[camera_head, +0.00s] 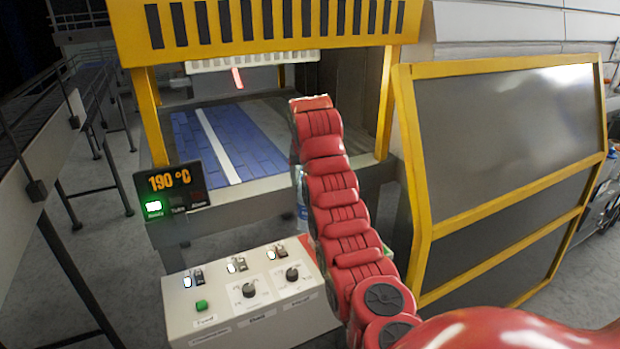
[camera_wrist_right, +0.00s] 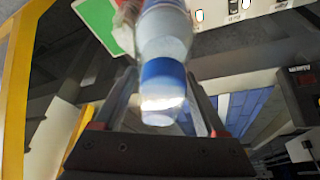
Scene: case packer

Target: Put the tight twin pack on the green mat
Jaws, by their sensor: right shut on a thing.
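In the right wrist view, a bottle pack (camera_wrist_right: 165,42) with a blue band and a pale, shiny end sits between the fingers of my right gripper (camera_wrist_right: 160,78), which is shut on it. Only one bottle shows clearly; I cannot tell the second apart. In the head view a slim part of the pack (camera_head: 301,206) shows left of my red right arm, which hides the gripper. The green mat (camera_wrist_right: 97,18) shows at the top left of the wrist view, beside and behind the pack. In the head view only a green sliver (camera_head: 388,251) shows past my arm. My left gripper is out of view.
A control box (camera_head: 240,300) with knobs and switches stands below the packing machine (camera_head: 270,30). A blue-tiled conveyor (camera_head: 215,145) runs inside it. A display reading 190 °C (camera_head: 170,190) hangs at its left post. A yellow-framed guard panel (camera_head: 500,150) stands at the right.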

